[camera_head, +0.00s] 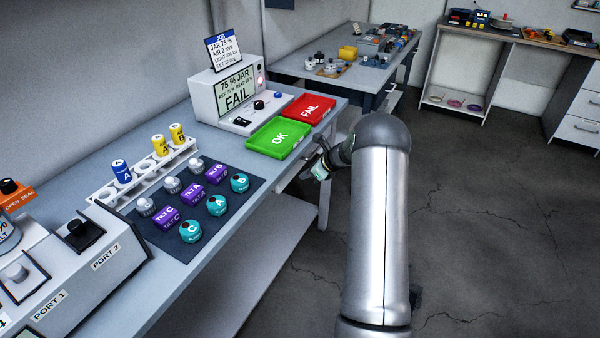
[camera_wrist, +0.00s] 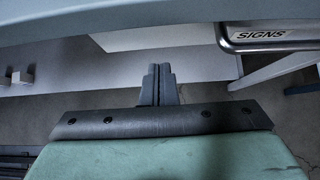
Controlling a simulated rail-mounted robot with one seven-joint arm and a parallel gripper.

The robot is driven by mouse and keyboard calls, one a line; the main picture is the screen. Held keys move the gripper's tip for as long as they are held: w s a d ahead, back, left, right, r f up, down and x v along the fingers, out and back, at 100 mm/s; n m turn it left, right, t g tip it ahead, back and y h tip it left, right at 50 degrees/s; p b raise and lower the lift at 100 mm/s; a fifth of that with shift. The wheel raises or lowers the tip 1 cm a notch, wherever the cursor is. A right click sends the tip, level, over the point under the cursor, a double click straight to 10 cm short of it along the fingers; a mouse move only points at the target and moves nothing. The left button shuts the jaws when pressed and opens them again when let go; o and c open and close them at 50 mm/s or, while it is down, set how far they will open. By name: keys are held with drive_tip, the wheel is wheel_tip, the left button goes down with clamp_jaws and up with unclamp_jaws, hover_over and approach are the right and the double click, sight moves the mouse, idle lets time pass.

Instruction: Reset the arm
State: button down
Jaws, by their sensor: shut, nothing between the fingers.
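My arm reaches up from the lower right in the head view, bent at a rounded grey joint. My gripper (camera_head: 314,166) is at the bench's front edge, beside the green OK tray (camera_head: 279,138) and apart from it; its fingertips are hard to make out there. In the wrist view my gripper (camera_wrist: 159,72) shows two dark fingers pressed together, with nothing between them. Beyond the fingers are the underside of the bench and a lower shelf. A metal handle (camera_wrist: 262,44) with a plate reading SIGNS is at the upper right.
The bench (camera_head: 238,185) holds a dark mat (camera_head: 205,224) with teal, purple and white pieces, a white vial rack (camera_head: 115,190), a tester reading FAIL (camera_head: 225,100), and a red FAIL tray (camera_head: 307,109). A port machine (camera_head: 100,270) stands at left. The floor at right is open.

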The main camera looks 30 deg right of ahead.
drive_tip(key=v, duration=1)
drive_tip(key=shift+s+d+b, duration=0.15)
drive_tip(key=shift+d+b, duration=0.05)
drive_tip(key=shift+b, duration=0.15)
drive_tip(key=s+a+r+n+g, duration=0.2)
drive_tip(key=s+a+r+n, duration=0.1)
drive_tip(key=s+a+n, duration=0.3)
drive_tip(key=s+a+r+n+g+h+p, duration=0.1)
drive_tip(key=s+a+r+n, duration=0.2)
drive_tip(key=a, duration=0.6)
drive_tip(key=s+a+r+n+g, duration=0.2)
drive_tip(key=s+a+r+n, duration=0.25)
drive_tip(key=a, duration=0.25)
drive_tip(key=s+a+n+g+h, duration=0.1)
drive_tip(key=s+a+n+h, duration=0.1)
drive_tip(key=s+n, duration=0.6)
drive_tip(key=s+a+n+h+p, duration=0.1)
drive_tip(key=s+a+n, duration=0.4)
drive_tip(key=s, duration=0.9)
drive_tip(key=n+h, duration=0.1)
drive_tip(key=n, duration=0.1)
drive_tip(key=shift+s+f+n+g, duration=0.2)
drive_tip(key=shift+s+n+g, duration=0.05)
drive_tip(key=shift+n+g, duration=0.15)
drive_tip(key=shift+a, duration=0.15)
